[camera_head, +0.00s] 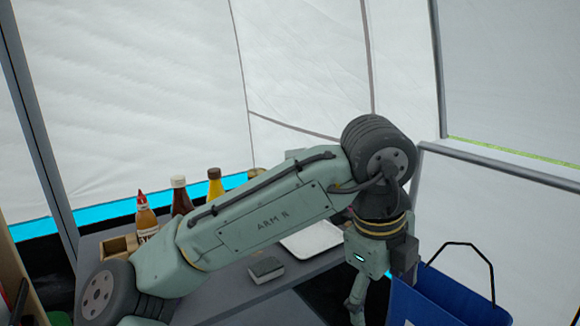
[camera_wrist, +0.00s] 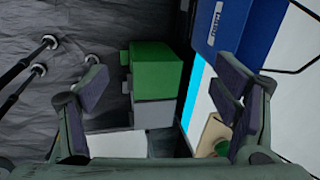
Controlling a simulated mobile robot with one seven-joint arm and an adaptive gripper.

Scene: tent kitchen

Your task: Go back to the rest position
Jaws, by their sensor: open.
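My gripper (camera_wrist: 160,95) is open and empty in the wrist view, its two fingers wide apart. Below it in that view are a green box (camera_wrist: 157,68) and a grey box (camera_wrist: 154,113) on dark, wrinkled ground. In the head view my arm reaches across the counter and bends down at the right. My gripper (camera_head: 357,308) hangs at the lower edge there, only partly in view, just left of a blue bin.
The blue bin (camera_head: 450,303) with a black handle stands at the right. The grey counter (camera_head: 225,302) holds several sauce bottles (camera_head: 180,196), a wooden box (camera_head: 118,247), a sponge-like block (camera_head: 266,269) and a white tray (camera_head: 312,238). Tent poles and white walls stand behind.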

